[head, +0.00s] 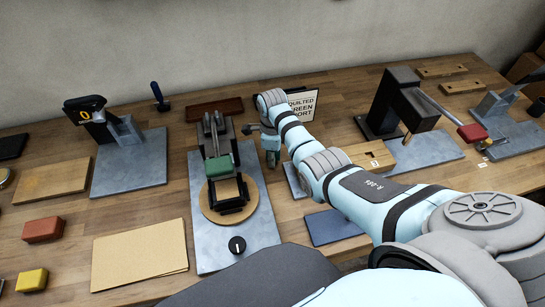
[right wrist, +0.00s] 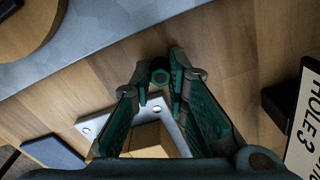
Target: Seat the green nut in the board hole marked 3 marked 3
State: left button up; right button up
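The green nut (right wrist: 159,76) is a small dark green hexagon between the fingertips of my right gripper (right wrist: 160,70), which appear closed on it. In the head view my right gripper (head: 270,147) points down above the table, beside the grey plate of the chair-like fixture; the nut cannot be made out there. A light wooden board (head: 372,154) with a dark hole and a small label lies right of my forearm, which partly covers it. The label's number is too small to read. A wooden block (right wrist: 150,140) on a pale plate shows behind the fingers in the wrist view. My left gripper is not in view.
The black fixture with a green block (head: 221,165) stands close left of my right gripper. A white sign (head: 303,103) stands behind my arm; a sign reading "HOLE3" (right wrist: 300,120) shows in the wrist view. A black lever press (head: 392,100) stands at right.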

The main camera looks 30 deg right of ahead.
jog(key=o, duration=0.4)
jog(key=shift+r, duration=0.1)
jog(key=shift+o, duration=0.6)
notch_tip(320, 180, up, 13)
jog(key=p, duration=0.3)
jog(key=shift+d+r+n, duration=0.15)
jog(key=shift+n, duration=0.25)
jog(key=f+n, duration=0.4)
jog(key=n, duration=0.7)
jog(key=f+n+b, duration=0.1)
jog(key=f+n, duration=0.4)
jog(key=n, duration=0.7)
jog(key=f+n, duration=0.4)
jog(key=n, duration=0.8)
jog(key=shift+a+f+b, duration=0.2)
jog(key=shift+b, duration=0.15)
